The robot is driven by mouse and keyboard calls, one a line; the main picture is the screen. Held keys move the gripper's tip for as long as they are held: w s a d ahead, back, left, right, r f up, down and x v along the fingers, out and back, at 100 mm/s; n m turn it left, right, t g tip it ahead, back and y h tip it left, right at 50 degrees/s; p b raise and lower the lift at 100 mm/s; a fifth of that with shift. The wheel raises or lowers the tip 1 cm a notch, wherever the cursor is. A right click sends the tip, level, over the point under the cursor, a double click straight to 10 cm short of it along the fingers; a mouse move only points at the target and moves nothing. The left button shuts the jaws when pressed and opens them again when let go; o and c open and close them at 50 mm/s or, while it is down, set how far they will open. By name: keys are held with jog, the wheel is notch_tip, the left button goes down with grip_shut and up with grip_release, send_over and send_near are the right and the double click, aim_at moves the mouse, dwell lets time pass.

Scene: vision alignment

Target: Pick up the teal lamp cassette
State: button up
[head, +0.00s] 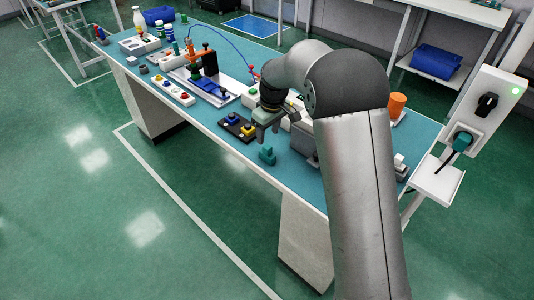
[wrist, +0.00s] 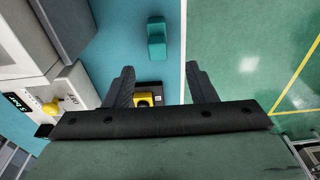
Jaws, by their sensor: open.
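The teal lamp cassette (head: 267,155) stands on the blue table top near its front edge, as a small block with a raised part. In the wrist view the cassette (wrist: 156,40) lies beyond the fingertips, roughly in line with the gap between them. My gripper (head: 259,135) is open and empty, above the table, just behind and left of the cassette in the head view. Its two dark fingers (wrist: 159,72) stand apart in the wrist view and do not touch the cassette.
A black button box (head: 238,129) with blue and yellow buttons sits left of the cassette; a yellow button (wrist: 144,99) shows between the fingers. Grey and white housings (wrist: 40,40) stand on the left in the wrist view. The table's front edge (wrist: 183,35) runs close by the cassette.

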aim_at(267, 146)
jog(key=f, duration=0.2)
jog(key=f+p, duration=0.1)
jog(key=f, duration=0.4)
jog(key=shift+w+a+f+p, duration=0.2)
jog(key=shift+w+f+p, duration=0.05)
jog(key=shift+w+p, duration=0.1)
jog(key=shift+c, duration=0.3)
grip_shut()
